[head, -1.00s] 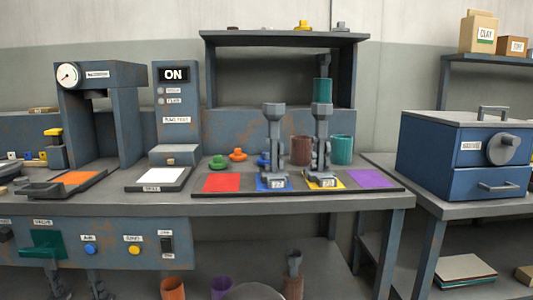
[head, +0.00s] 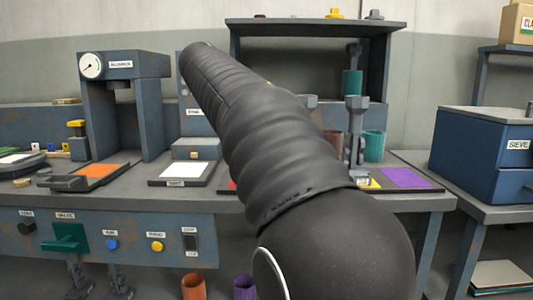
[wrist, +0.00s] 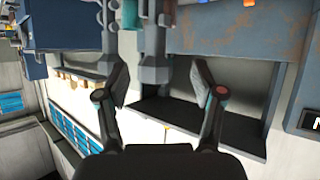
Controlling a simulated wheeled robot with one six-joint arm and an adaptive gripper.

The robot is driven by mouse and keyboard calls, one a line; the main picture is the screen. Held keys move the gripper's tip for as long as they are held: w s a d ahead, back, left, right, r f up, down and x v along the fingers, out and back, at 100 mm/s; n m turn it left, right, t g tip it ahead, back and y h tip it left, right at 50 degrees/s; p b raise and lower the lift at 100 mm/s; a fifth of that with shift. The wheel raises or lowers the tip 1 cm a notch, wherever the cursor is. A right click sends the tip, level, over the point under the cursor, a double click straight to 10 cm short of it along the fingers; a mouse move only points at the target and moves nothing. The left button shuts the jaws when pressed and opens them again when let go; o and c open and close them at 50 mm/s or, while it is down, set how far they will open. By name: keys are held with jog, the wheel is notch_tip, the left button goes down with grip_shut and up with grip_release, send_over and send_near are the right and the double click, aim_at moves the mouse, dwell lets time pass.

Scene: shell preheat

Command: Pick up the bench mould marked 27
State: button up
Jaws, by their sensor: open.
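Two tall grey bench moulds stand side by side on the table mat. The right mould (head: 354,130) is upright on the yellow square in the head view. The left mould is almost wholly hidden behind my arm. The wrist view seems upside down, with two grey posts hanging from the top: a nearer one (wrist: 153,55) between my finger lines and another (wrist: 108,35) to its left. My gripper (wrist: 160,85) is open and empty, apart from both posts as far as I can tell. I cannot read 27 on either mould.
A teal cup (head: 374,145) stands behind the right mould. A shelf unit (head: 310,28) rises behind the mat. A purple square (head: 404,178) lies bare at right. A blue sieve cabinet (head: 485,155) stands further right. A press (head: 125,70) is at left.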

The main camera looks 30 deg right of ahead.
jog(key=shift+m+g+h, duration=0.3)
jog(key=shift+m+h, duration=0.2)
jog(key=shift+m, duration=0.3)
jog(key=shift+w+d+r+p+x, duration=0.15)
jog(key=shift+r+x, duration=0.3)
jog(key=shift+x, duration=2)
jog(key=shift+d+r+p+x, duration=0.15)
jog(key=shift+r+x, duration=0.35)
jog(key=shift+x, duration=1.95)
jog(key=shift+w+d+r+p+x, duration=0.1)
jog(key=shift+d+r+x, duration=0.25)
jog(key=shift+x, duration=2.1)
jog(key=shift+a+r, duration=0.15)
jog(key=shift+r, duration=0.05)
grip_shut()
